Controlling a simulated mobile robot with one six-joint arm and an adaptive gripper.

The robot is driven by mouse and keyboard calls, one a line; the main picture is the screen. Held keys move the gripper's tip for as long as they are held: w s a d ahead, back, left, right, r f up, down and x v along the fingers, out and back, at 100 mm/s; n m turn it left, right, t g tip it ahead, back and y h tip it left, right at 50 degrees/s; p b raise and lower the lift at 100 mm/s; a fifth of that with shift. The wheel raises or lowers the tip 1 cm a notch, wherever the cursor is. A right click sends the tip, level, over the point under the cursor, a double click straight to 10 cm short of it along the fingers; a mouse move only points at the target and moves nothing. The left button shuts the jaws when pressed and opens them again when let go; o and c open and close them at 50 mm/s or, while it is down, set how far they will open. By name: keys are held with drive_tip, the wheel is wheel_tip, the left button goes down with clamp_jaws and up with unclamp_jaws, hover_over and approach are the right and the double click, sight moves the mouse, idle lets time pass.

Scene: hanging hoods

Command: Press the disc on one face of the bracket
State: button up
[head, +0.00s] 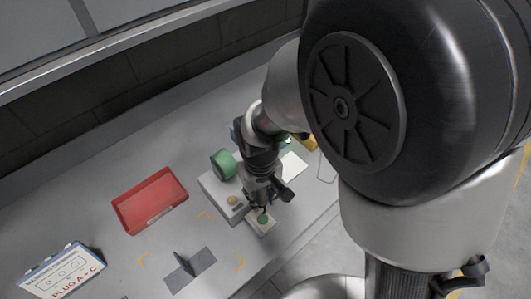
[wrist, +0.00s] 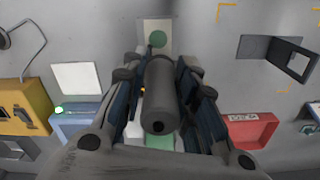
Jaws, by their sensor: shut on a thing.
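The grey bracket (head: 190,268) lies at the front of the bench in the head view, one plate flat and one standing up. The wrist view shows it at the upper right (wrist: 258,48). A green disc (head: 263,219) sits on a small white plate (head: 259,230) right of the bracket. The wrist view shows the disc (wrist: 157,39) just past the fingertips. My gripper (head: 264,204) is directly above the disc, pointing down; I cannot tell whether it touches. In the wrist view my gripper (wrist: 158,70) is shut on a dark grey cylinder (wrist: 160,95), which hides what lies behind it.
A red tray (head: 149,200) is farther left, with a labelled panel (head: 62,273) at front left. A yellow box (wrist: 20,105) and blue box (wrist: 75,121) stand near.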

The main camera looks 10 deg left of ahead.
sight(263, 219)
drive_tip(key=shift+w+d+f+b, duration=0.2)
drive_tip(key=shift+f+b, duration=0.2)
drive_tip(key=shift+f, duration=0.15)
wheel_tip(263, 219, down, 11)
drive_tip(key=b, duration=0.9)
drive_tip(key=shift+f, duration=0.2)
drive_tip(key=shift+f+b, duration=0.2)
drive_tip(key=shift+b, duration=0.1)
idle(0.3)
drive_tip(key=shift+r, duration=0.1)
idle(0.6)
wheel_tip(263, 219, up, 7)
drive_tip(key=p, duration=0.6)
idle(0.4)
